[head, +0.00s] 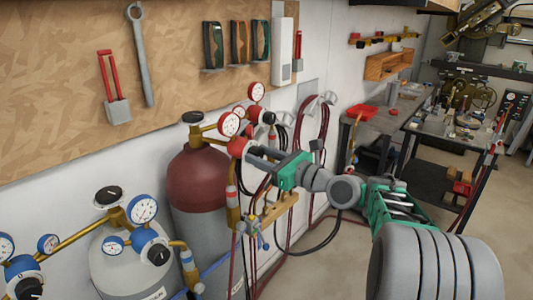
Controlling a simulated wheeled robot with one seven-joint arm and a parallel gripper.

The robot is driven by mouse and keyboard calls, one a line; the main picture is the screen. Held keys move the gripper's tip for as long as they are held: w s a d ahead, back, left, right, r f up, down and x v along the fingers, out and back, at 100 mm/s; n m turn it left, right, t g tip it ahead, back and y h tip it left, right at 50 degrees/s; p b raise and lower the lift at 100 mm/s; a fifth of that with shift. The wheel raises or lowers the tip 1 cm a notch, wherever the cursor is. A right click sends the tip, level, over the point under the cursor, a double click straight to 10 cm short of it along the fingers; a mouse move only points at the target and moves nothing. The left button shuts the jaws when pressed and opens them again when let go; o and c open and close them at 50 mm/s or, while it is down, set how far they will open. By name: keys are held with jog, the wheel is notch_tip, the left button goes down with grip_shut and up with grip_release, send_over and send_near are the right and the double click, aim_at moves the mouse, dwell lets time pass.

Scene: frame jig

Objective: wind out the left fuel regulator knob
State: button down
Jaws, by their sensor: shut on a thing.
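The maroon fuel cylinder (200,180) stands against the wall, with brass fittings and red regulators at its top. The left fuel regulator (236,146) is red and sits below a red-rimmed gauge (229,124). My gripper (251,153) reaches in from the right and its fingers are shut at the front of this regulator, on its knob. The fingers hide the knob itself, so its angle cannot be told. The right fuel regulator (268,118), with a dark knob, is just behind and to the right, under another red-rimmed gauge (257,92).
Pale cylinders (115,265) with blue regulators (150,248) stand at the lower left. Red hoses (318,140) hang on the wall, and a brass pipe with valves (270,210) is below my gripper. A workbench (385,115) stands at the right; floor is open before it.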

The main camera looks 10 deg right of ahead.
jog(key=n, duration=0.4)
jog(key=n+b, duration=0.1)
jog(key=n, duration=0.5)
jog(key=shift+b, duration=0.3)
jog(key=n+b, duration=0.3)
jog(key=n, duration=0.2)
jog(key=shift+f+b, duration=0.1)
jog(key=shift+b, duration=0.2)
jog(key=n+b, duration=0.4)
jog(key=n, duration=0.1)
jog(key=shift+n+b, duration=0.35)
jog(key=shift+n, duration=0.05)
jog(key=n+b, duration=0.5)
jog(key=shift+a+n, duration=0.1)
jog(key=shift+n, duration=0.2)
jog(key=n+b, duration=0.4)
jog(key=n, duration=0.1)
jog(key=shift+w+b, duration=0.1)
jog(key=shift+b, duration=0.2)
jog(key=n+b, duration=0.4)
jog(key=n, duration=0.1)
jog(key=shift+n, duration=0.4)
jog(key=n+b, duration=0.2)
jog(key=n, duration=0.2)
jog(key=shift+n+b, duration=0.3)
